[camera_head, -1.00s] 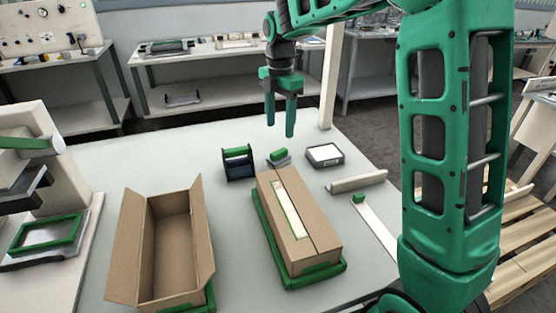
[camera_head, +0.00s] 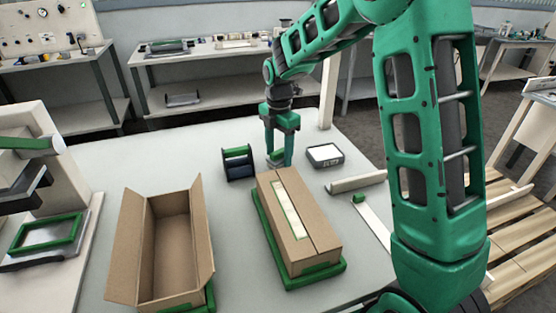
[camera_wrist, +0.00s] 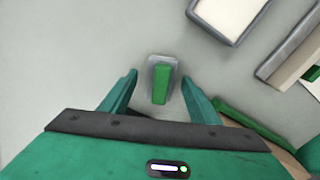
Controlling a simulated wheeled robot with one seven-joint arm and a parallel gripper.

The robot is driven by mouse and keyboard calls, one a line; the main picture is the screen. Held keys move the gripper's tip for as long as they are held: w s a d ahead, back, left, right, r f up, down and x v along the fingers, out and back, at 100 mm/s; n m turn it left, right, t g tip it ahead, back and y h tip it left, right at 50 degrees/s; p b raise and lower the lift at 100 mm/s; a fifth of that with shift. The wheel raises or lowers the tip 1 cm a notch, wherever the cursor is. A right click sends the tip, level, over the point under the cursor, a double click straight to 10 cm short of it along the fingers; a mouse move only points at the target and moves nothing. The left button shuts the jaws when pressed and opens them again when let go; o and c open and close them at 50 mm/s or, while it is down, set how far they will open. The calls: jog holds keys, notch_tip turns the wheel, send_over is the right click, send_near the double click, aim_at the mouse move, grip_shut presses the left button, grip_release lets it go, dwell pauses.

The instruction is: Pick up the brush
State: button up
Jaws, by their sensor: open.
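The brush (camera_wrist: 161,84) is a small block with a green handle on a grey base. It lies on the white table (camera_head: 130,165) behind the closed carton. In the wrist view it shows between the two fingertips, with a gap on each side. My gripper (camera_head: 279,160) is open over it, and the fingers partly hide the brush in the head view. The gripper also shows in the wrist view (camera_wrist: 159,88). I cannot tell how far the fingertips are above the table.
A dark blue and green holder (camera_head: 238,163) stands left of the brush. A grey tray with a white top (camera_head: 324,155) lies to the right. A closed carton (camera_head: 314,238) and an open carton (camera_head: 124,254) stand in front. A pale angled bar (camera_head: 357,182) lies further right.

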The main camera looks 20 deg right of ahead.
aim_at(277, 152)
jog(key=c, duration=1.3)
jog(key=shift+o, duration=0.2)
jog(key=shift+r, duration=0.5)
jog(key=r, duration=0.3)
jog(key=shift+s+a+r, duration=0.15)
jog(key=shift+a+r, duration=0.1)
jog(key=shift+a, duration=0.1)
jog(key=s+a+r, duration=0.5)
jog(key=a+r, duration=0.1)
jog(key=a, duration=0.3)
jog(key=shift+s+a+r, duration=0.15)
jog(key=shift+s+r, duration=0.05)
jog(key=shift+s, duration=0.15)
